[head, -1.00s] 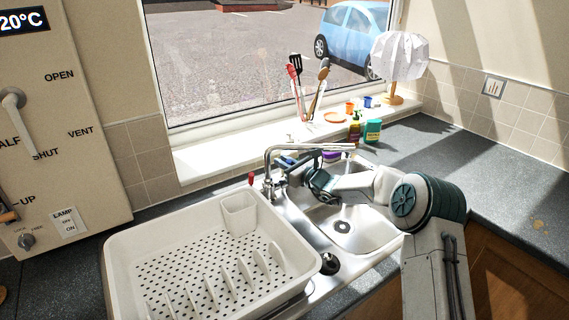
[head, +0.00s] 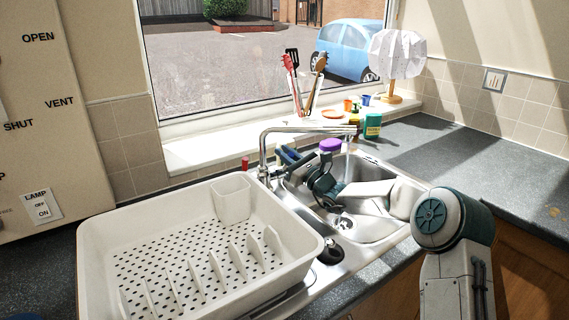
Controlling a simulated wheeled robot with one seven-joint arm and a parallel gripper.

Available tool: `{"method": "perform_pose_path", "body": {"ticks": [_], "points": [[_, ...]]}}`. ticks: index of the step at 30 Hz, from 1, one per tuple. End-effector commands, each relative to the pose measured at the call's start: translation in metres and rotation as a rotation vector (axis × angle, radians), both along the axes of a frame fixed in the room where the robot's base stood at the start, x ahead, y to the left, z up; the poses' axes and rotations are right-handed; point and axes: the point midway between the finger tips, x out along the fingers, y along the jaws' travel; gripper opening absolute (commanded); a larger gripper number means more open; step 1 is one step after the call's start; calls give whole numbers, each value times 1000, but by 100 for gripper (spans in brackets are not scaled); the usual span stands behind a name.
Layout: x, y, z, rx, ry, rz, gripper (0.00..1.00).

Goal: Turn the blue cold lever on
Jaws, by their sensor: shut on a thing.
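The chrome tap (head: 264,150) stands at the back of the sink, its spout reaching right over the basin. A thin pale stream, which looks like water (head: 346,160), hangs below the spout's end. The red lever (head: 245,163) stands upright left of the tap. My gripper (head: 284,160) is just right of the tap's base, reaching in from the right across the basin. It is shut on what looks like the blue cold lever (head: 291,154). The fingers and wrist hide much of the lever, so its exact angle is hard to tell.
A white dish rack (head: 100,232) fills the counter at left. A purple-topped thing (head: 330,145) is behind my wrist. Bottles (head: 372,126), utensils (head: 305,85) and a lamp (head: 397,55) stand near the window. The right counter (head: 480,140) is clear.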

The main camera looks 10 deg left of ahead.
Motion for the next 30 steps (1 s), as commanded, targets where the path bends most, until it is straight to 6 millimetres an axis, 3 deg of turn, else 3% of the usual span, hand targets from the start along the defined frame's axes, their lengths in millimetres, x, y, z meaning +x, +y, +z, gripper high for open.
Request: {"method": "perform_pose_path", "body": {"ticks": [1, 20, 21, 22, 30], "points": [[-1, -2, -8, 15, -13, -1, 0], [-5, -6, -3, 74, -66, -1, 0], [-5, -6, -3, 74, -66, -1, 27], [-5, -6, -3, 74, -66, -1, 35], [-5, -6, -3, 74, -66, -1, 38]]}}
